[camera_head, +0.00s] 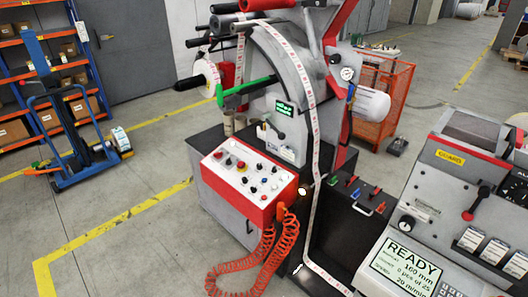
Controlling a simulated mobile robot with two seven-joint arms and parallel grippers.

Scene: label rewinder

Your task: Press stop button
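A control box (250,180) with a white top and red sides sits at the front of the label rewinder (285,65). Its top carries several small buttons and knobs, mostly black, with one blue and some pale. A red round button (241,166) stands near the middle of the box. The labels are too small to read, so I cannot tell which one is marked stop. Neither of my grippers shows in this view.
An orange coiled cable (262,262) hangs from the box. A white label strip (316,130) runs down the machine. A console (440,215) with a READY display (405,265) stands at right. A blue pallet jack (85,165) and shelves (45,75) are at left. Floor at lower left is clear.

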